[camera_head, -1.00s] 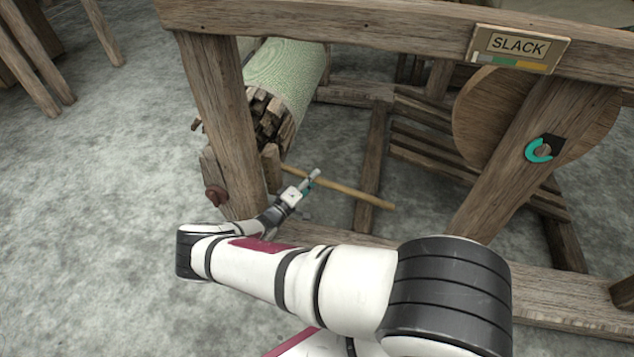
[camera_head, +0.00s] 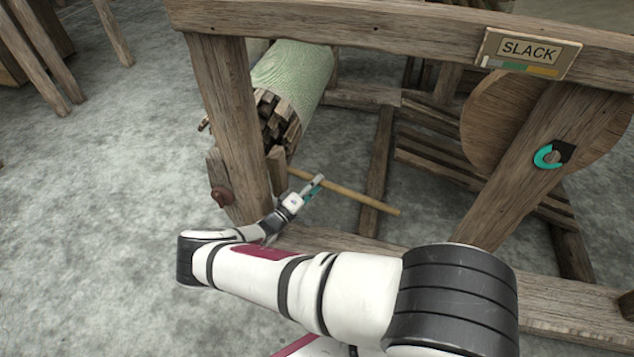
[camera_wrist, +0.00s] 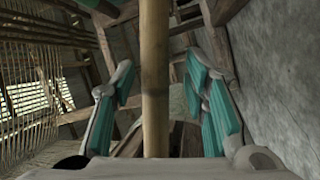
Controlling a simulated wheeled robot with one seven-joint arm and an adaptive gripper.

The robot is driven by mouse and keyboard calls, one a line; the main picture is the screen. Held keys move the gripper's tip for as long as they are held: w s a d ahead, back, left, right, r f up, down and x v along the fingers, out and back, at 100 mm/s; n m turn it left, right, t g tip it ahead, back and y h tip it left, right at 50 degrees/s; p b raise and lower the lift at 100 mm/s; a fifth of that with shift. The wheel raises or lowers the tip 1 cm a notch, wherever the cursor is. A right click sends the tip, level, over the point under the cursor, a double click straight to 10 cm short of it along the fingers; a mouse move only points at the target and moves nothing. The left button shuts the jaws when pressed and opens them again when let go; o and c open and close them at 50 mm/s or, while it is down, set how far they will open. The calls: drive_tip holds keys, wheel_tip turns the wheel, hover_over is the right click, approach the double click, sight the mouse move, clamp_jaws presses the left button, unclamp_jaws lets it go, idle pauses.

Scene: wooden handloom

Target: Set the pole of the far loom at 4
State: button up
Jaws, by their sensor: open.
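The pole (camera_head: 350,194) is a thin tan wooden rod that slants from beside the cloth roll down to the right, inside the loom's side frame. In the wrist view the pole (camera_wrist: 154,80) runs upright between the two teal-padded fingers. My gripper (camera_head: 314,186) is at the pole's left part in the head view. In the wrist view my gripper (camera_wrist: 165,92) is open, with a gap on both sides of the pole. The loom (camera_head: 236,120) is of weathered wood. I cannot see a number 4 or any scale for the pole.
A sign reading SLACK (camera_head: 526,52) with a coloured strip sits on the top beam. A round wooden disc (camera_head: 490,115) and a teal C-shaped mark (camera_head: 547,156) are at the right. A pale green cloth roll (camera_head: 295,75) lies behind the left post. Bare floor (camera_head: 90,190) is at the left.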

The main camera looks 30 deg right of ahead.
drive_tip(key=v, duration=1)
drive_tip(key=shift+a, duration=0.3)
drive_tip(key=shift+s+a+f, duration=0.1)
drive_tip(key=shift+s+a, duration=0.05)
